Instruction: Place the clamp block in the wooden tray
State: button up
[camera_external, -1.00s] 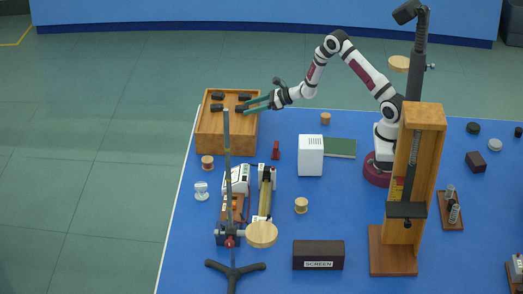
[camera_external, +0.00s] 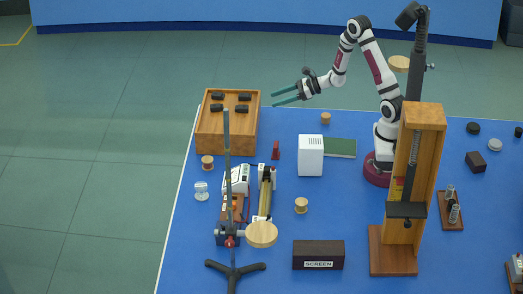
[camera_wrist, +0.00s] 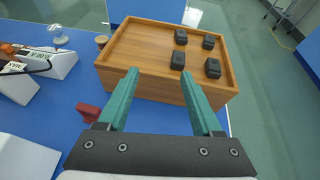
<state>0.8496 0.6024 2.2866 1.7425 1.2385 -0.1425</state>
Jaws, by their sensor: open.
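Several small black clamp blocks lie inside the wooden tray (camera_external: 228,143) at the back left of the blue bench. One black block (camera_external: 241,109) is in its front right part; the blocks also show in the wrist view, one of them at the tray's right (camera_wrist: 213,68). I cannot tell which one is the task's block. My gripper (camera_external: 273,98) is open, its green fingers empty, raised just right of the tray and apart from it. In the wrist view the open fingers (camera_wrist: 160,76) point at the tray's near wall (camera_wrist: 155,85).
A red stand (camera_external: 275,150) is in front of the tray, near a white box (camera_external: 310,156) and a green book (camera_external: 340,148). A tall rod stand (camera_external: 228,180) rises before the tray. Floor lies beyond the bench's left edge.

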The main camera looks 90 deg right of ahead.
jog(key=s+a+r+n+g+y, duration=0.2)
jog(key=a+r+n+y, duration=0.3)
jog(key=a, duration=0.5)
jog(key=s+a+r+n+g+y, duration=0.1)
jog(key=a+r+n+g+y, duration=0.15)
jog(key=a+n, duration=0.5)
jog(key=s+a+r+n+g, duration=0.2)
jog(key=s+a+n+g, duration=0.35)
jog(key=s+a, duration=0.4)
jog(key=s+d+f+n+g+h, duration=0.1)
jog(key=s+d+n+g+h, duration=0.1)
jog(key=s+n, duration=0.3)
jog(key=s+d+f+n+g+h, duration=0.1)
jog(key=s+n+h, duration=0.4)
jog(key=s, duration=0.5)
jog(key=shift+d+n+g, duration=0.35)
jog(key=shift+n+g, duration=0.05)
